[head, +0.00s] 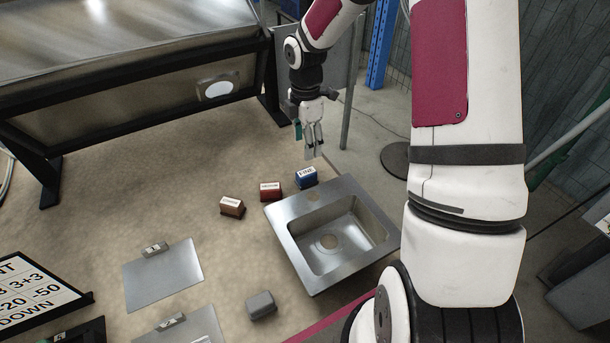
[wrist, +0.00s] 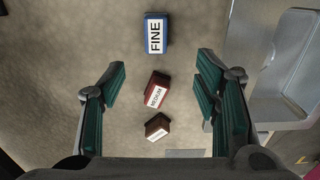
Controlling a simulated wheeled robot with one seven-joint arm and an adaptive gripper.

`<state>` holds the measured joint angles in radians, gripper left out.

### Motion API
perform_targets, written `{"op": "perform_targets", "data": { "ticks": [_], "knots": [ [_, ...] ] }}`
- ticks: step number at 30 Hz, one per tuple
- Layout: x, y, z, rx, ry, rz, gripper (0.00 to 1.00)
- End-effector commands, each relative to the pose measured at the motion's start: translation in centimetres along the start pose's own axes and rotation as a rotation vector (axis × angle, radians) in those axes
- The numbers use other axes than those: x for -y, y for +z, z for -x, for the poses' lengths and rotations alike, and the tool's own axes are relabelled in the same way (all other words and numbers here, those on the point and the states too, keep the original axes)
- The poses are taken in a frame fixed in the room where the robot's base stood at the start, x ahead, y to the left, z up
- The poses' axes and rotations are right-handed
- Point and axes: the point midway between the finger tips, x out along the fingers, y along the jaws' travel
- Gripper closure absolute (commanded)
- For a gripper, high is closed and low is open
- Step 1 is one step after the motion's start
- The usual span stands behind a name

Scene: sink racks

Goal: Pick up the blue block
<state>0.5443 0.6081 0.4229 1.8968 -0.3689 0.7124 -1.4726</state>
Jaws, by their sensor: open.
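The blue block (head: 306,178) lies on the table at the back left corner of the sink, with a white label on top. In the wrist view the blue block (wrist: 155,38) is at the top centre and its label reads FINE. My gripper (head: 314,155) is above the table close to the blue block, pointing down. In the wrist view its teal-padded fingers (wrist: 160,85) are wide apart with nothing held between them. The blue block shows beyond the fingertips, and the gripper appears apart from it.
A red block (head: 271,191) and a brown block (head: 232,206) lie left of the blue one. The steel sink (head: 284,228) is just to the right. A grey block (head: 261,305) and metal plates (head: 162,276) lie nearer. Bare table is open at left.

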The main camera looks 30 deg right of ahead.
Motion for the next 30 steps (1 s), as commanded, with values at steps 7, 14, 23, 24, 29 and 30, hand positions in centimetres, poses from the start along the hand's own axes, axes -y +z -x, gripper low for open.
{"op": "perform_targets", "data": {
  "ticks": [7, 14, 23, 24, 29, 30],
  "knots": [
    [0.0, -0.1, -3.8, -0.004, -0.005, 0.009, 0.43],
    [-0.1, 0.0, -7.5, -0.002, -0.003, 0.007, 0.43],
    [-0.2, 0.2, -9.8, -0.002, -0.003, 0.004, 0.43],
    [-0.4, 0.3, -10.3, -0.003, -0.003, 0.004, 0.43],
    [-0.6, 0.6, -12.6, -0.002, -0.004, 0.005, 0.43],
    [-0.7, 0.6, -13.0, -0.002, -0.003, 0.005, 0.43]
  ]
}}
